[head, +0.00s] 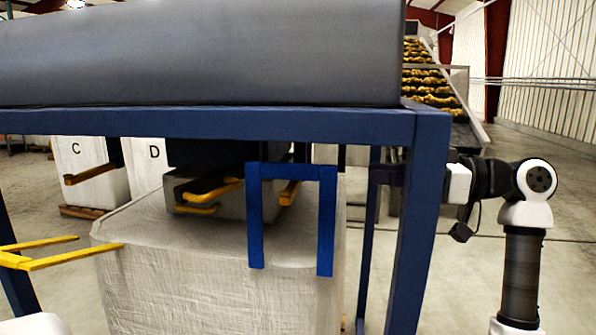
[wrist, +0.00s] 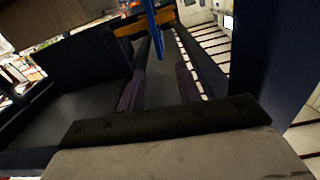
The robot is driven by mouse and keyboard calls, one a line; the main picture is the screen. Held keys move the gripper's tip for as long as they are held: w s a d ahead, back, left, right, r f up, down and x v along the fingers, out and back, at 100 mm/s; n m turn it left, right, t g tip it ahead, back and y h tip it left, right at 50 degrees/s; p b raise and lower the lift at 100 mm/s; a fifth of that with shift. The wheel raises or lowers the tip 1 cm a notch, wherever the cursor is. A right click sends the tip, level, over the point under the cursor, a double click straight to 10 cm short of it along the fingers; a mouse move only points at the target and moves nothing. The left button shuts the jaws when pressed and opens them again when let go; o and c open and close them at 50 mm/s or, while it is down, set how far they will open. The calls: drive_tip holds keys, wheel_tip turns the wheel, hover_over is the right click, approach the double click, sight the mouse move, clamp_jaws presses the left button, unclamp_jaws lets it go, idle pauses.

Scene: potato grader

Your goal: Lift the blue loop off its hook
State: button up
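The blue loop (head: 290,171) is an upside-down U of flat strap with two legs hanging down in front of the pale bulk bag (head: 210,280). An orange-tipped hook (head: 289,192) shows just under its top bar; contact between them is unclear. My gripper (head: 373,174) is to the right of the loop, at about the height of its top bar, reaching past the blue post and apart from the loop. In the wrist view my gripper (wrist: 162,72) is open and empty. A blue strap (wrist: 153,25) shows ahead between the fingers, near a yellow-orange bar (wrist: 130,29).
A blue post (head: 416,220) stands close to my arm, under a blue beam (head: 220,124). Other yellow-tipped hooks (head: 210,195) and yellow prongs (head: 60,256) are left of the loop. Bags C (head: 82,155) and D (head: 145,165) stand behind. Potatoes (head: 425,75) lie on a conveyor.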

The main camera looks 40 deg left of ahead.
sight(320, 171)
drive_tip(key=b+x, duration=0.2)
drive_tip(key=x, duration=1)
drive_tip(key=shift+s+a, duration=0.15)
drive_tip(key=shift+a, duration=0.2)
drive_tip(key=shift+c, duration=0.4)
clamp_jaws()
